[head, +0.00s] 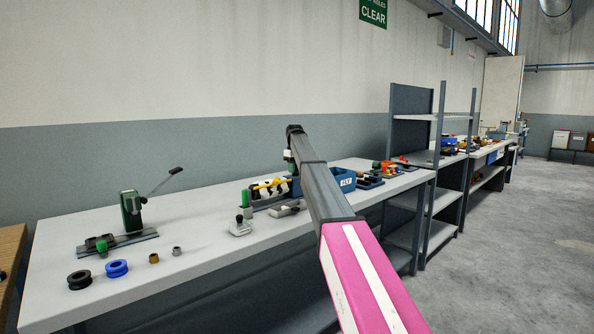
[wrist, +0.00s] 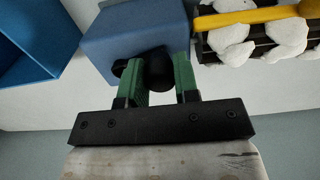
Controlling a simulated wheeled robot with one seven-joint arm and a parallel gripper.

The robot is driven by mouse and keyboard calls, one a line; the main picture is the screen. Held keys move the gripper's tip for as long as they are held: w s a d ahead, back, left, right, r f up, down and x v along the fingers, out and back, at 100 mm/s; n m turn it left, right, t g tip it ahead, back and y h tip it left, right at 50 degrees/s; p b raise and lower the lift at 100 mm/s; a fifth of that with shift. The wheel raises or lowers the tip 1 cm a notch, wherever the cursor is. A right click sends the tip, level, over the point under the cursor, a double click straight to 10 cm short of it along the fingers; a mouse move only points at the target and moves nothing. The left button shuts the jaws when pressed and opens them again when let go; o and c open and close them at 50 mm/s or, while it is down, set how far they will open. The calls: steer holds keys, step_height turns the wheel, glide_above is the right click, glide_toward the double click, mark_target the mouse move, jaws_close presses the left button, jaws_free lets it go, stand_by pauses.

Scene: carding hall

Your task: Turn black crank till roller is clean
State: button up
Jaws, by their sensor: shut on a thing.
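In the wrist view the black crank's knob (wrist: 158,74) sits between the two green fingers of my gripper (wrist: 161,82), which is shut on it. A dark round part shows just left of the left finger. Behind is a blue housing (wrist: 135,30). The roller (wrist: 206,52) is dark and slatted, at the upper right, with several large white fibre tufts (wrist: 232,52) on it and a yellow bar (wrist: 250,16) across it. In the head view the roller unit (head: 268,188) stands on the bench, and my arm hides the crank and most of my gripper (head: 290,162).
A blue bin (head: 342,181) stands close to the right of the unit; it also shows in the wrist view (wrist: 35,40). A green lever press (head: 131,211), rings and small parts lie on the left of the grey bench (head: 205,270). Shelving (head: 440,180) stands beyond the bench's right end.

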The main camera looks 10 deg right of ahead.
steer(key=m, duration=0.1)
steer(key=w+a+m, duration=0.1)
steer(key=m, duration=0.1)
steer(key=shift+w+a+m, duration=0.1)
steer(key=shift+w+m, duration=0.1)
steer(key=shift+m, duration=0.1)
steer(key=m, duration=0.1)
steer(key=w+m, duration=0.1)
steer(key=m, duration=0.1)
steer(key=shift+w+a+m, duration=0.25)
steer(key=shift+a+m, duration=0.05)
steer(key=m, duration=0.1)
steer(key=w+m, duration=0.1)
steer(key=m, duration=0.1)
steer(key=shift+w+r+m, duration=0.1)
steer(key=shift+w+m, duration=0.2)
steer(key=shift+w+d+m, duration=0.1)
steer(key=shift+w+m, duration=0.3)
steer(key=shift+m, duration=0.55)
steer(key=shift+w+d+m, duration=0.1)
steer(key=shift+w+m, duration=0.25)
steer(key=shift+m, duration=0.6)
steer(key=o, duration=0.9)
step_height(320, 180, up, 11)
steer(key=shift+f, duration=0.15)
